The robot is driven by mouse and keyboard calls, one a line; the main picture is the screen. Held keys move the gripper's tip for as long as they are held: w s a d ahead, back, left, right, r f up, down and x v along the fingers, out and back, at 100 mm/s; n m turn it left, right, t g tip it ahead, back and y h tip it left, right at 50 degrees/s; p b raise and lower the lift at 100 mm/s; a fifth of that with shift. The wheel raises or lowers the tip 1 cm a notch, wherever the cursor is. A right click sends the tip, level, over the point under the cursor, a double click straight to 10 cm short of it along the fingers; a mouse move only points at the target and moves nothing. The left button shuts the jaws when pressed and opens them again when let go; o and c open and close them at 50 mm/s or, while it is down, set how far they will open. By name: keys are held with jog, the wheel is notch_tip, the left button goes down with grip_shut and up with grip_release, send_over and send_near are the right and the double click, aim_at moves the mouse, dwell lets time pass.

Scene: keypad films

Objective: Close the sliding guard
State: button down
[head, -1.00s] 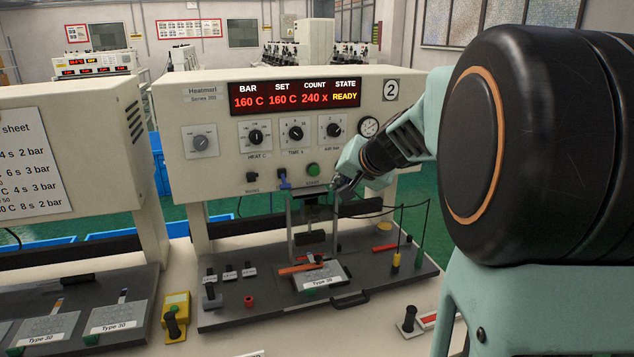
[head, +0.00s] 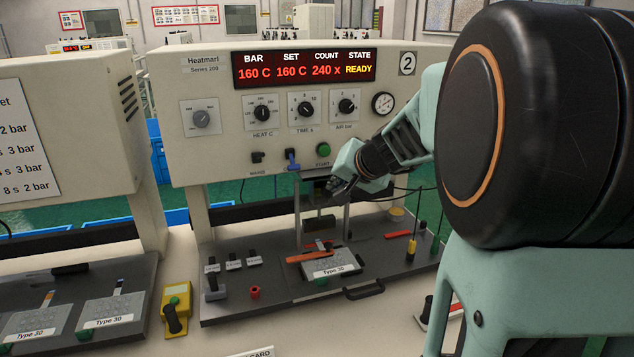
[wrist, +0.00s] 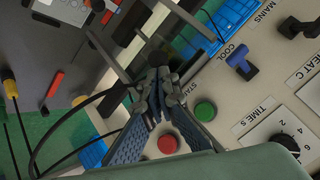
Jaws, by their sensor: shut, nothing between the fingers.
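The guard appears to be the frame with two grey uprights (head: 297,215) below the control panel of machine 2. I cannot tell whether a clear pane fills it. The dark press head (head: 320,224) shows between the uprights, above the plate labelled Type 30 (head: 331,270). My gripper (head: 337,188) is shut and empty, near the upper part of the frame and below the green START button (head: 323,150). In the wrist view the closed fingertips (wrist: 158,72) overlap grey bars (wrist: 108,62) of the frame. I cannot tell whether they touch.
A blue switch (head: 292,160) sits on the panel left of START. A red button (wrist: 167,144) shows in the wrist view. Yellow and green probes (head: 410,249) with black cables stand at the right of the base. A yellow box (head: 176,308) stands at its left.

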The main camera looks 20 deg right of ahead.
aim_at(325, 203)
jog(key=shift+f, duration=0.15)
notch_tip(325, 203, down, 9)
jog(key=b, duration=1)
jog(key=shift+b, duration=0.3)
jog(key=shift+r, duration=0.2)
